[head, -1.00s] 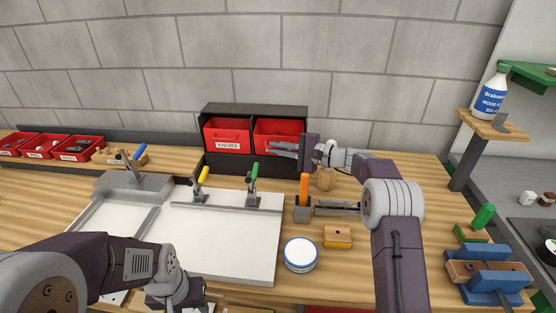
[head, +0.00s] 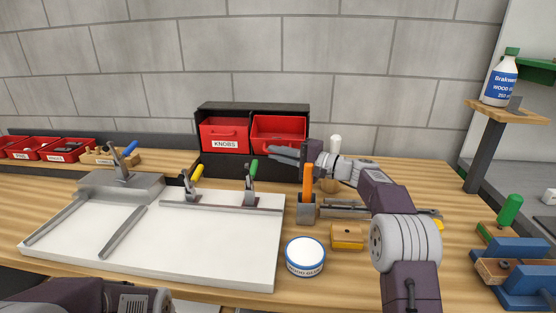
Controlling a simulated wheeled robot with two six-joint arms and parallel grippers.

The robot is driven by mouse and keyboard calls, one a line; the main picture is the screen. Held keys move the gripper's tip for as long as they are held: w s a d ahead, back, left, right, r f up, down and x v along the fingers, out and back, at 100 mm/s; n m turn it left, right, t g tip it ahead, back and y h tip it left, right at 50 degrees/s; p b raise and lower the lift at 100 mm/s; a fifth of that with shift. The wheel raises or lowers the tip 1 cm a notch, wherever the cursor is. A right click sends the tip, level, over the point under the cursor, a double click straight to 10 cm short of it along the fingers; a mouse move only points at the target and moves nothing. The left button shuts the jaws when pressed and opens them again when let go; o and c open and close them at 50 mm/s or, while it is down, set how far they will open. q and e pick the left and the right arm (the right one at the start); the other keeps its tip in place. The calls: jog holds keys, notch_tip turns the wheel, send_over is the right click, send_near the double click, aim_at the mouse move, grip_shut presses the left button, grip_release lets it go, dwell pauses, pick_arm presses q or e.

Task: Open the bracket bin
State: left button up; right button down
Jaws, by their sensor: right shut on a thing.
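The right-hand red bin (head: 279,131) sits in the black cabinet (head: 253,107) at the back of the bench. It is beside a red bin labelled KNOBS (head: 224,134). No label can be read on the right-hand bin, because my right gripper (head: 274,153) covers its lower front. The right gripper reaches in from the right and is shut at the front of this bin. Its exact hold is hard to see. How far the bin stands out of the cabinet I cannot tell. My left forearm shows at the bottom left; its gripper is out of view.
A white board (head: 205,240) with toggle clamps lies in front of the cabinet. An orange-handled tool (head: 307,185), a round glue tin (head: 304,257) and a yellow block (head: 347,236) stand near my right arm. A glue bottle (head: 501,78) is on a raised shelf.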

dwell(0.5)
jog(key=c, duration=1.5)
grip_release()
jog(key=shift+c, duration=0.2)
jog(key=v, duration=0.9)
jog(key=shift+b, duration=0.3)
